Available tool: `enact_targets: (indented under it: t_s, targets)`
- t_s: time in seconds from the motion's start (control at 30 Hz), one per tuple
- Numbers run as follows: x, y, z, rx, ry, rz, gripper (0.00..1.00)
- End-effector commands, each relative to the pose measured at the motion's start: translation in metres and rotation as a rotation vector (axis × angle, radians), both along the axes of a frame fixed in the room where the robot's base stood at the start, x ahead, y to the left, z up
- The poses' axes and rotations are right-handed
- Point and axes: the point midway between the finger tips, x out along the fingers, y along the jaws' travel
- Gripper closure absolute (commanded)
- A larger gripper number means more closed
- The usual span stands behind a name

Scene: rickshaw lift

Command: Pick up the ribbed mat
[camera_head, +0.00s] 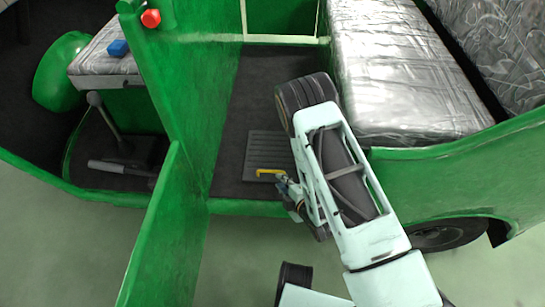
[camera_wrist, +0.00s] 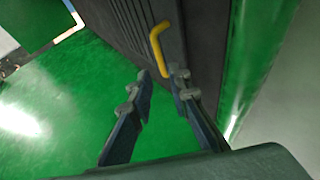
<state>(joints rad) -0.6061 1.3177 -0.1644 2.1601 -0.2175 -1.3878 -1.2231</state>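The ribbed mat (camera_head: 265,148) is a dark grey rectangle with parallel ribs, lying on the dark floor of the green vehicle. It also shows at the top of the wrist view (camera_wrist: 128,18). A yellow bent, hook-like piece (camera_head: 270,172) lies over the mat's near edge; in the wrist view it (camera_wrist: 157,42) is just beyond my fingertips. My gripper (camera_head: 286,186) is at the near right corner of the mat, and my arm hides part of the mat's right side. In the wrist view my gripper (camera_wrist: 161,74) has its fingers apart with nothing seen between them.
A green panel (camera_head: 165,235) stands left of my arm. A silver seat (camera_head: 395,75) is to the right, behind a green side wall (camera_head: 460,175). A lever (camera_head: 110,125), blue block (camera_head: 118,48) and red knob (camera_head: 151,18) are at the left. Dark floor behind the mat is clear.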

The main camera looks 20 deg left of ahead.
Motion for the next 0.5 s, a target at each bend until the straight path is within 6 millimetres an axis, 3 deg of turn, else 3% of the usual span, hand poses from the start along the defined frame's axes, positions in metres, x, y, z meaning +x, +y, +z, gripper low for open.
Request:
enact_targets:
  t_s: [0.5]
  targets:
    - [0.042,0.037,-0.036,0.002,-0.002,-0.001,0.83]
